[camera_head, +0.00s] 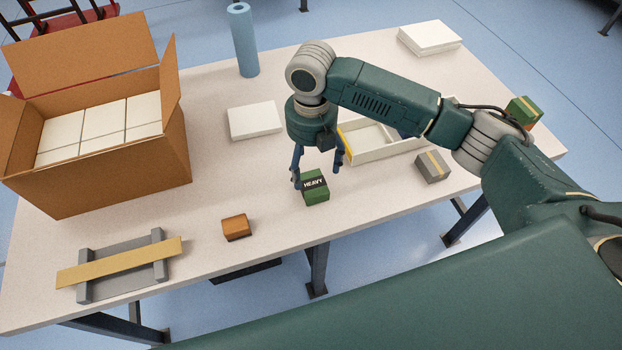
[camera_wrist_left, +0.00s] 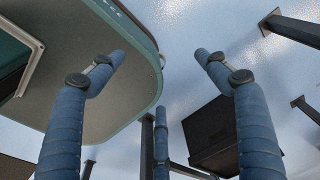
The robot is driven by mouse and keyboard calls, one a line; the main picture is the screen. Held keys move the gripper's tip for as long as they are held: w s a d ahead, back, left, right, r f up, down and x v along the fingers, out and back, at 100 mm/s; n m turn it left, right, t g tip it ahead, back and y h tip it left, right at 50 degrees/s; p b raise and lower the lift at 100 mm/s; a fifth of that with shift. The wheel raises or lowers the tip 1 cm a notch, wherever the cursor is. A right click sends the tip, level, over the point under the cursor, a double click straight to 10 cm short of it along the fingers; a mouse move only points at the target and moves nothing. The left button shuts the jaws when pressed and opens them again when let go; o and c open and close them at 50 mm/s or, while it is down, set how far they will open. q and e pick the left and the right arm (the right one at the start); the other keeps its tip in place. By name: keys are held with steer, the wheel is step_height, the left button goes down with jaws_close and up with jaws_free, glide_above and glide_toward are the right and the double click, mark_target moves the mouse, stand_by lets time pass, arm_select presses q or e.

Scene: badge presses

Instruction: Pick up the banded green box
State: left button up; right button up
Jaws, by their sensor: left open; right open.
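The banded green box (camera_head: 523,111), with a yellow-tan band, sits near the table's right corner in the head view, partly hidden behind my right arm. Another green box (camera_head: 316,190) carries a black label reading HEAVY and sits near the front edge. My right gripper (camera_head: 318,169) points down, open, with its fingers right at the HEAVY box; I cannot tell whether they touch it. It is well left of the banded green box. My left gripper (camera_wrist_left: 160,57) is open and empty in the left wrist view, and out of the head view.
On the table (camera_head: 215,200) are a grey box with a yellow band (camera_head: 433,167), a shallow tray (camera_head: 385,153), an orange-brown block (camera_head: 236,228), a grey stand with a plank (camera_head: 120,264), a blue cylinder (camera_head: 244,45) and a large open carton (camera_head: 120,165).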

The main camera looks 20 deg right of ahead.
mark_target(313, 183)
steer(key=f, duration=0.2)
steer(key=shift+s+f, duration=0.35)
steer(key=shift+w+f+p, duration=0.1)
steer(key=shift+f+p, duration=0.2)
steer(key=shift+f, duration=0.05)
step_height(313, 183, down, 4)
steer(key=shift+d+r+p, duration=0.15)
steer(key=shift+p, duration=0.45)
steer(key=shift+f, duration=0.45)
arm_select(q)
steer(key=shift+s+d+r, duration=0.15)
steer(key=shift+r, duration=0.35)
steer(key=shift+s+d+r, duration=0.1)
steer(key=shift+s+r, duration=0.05)
steer(key=shift+r, duration=0.35)
arm_select(e)
steer(key=shift+w+f, duration=0.1)
arm_select(q)
steer(key=shift+s, duration=0.55)
arm_select(e)
steer(key=c, duration=1.5)
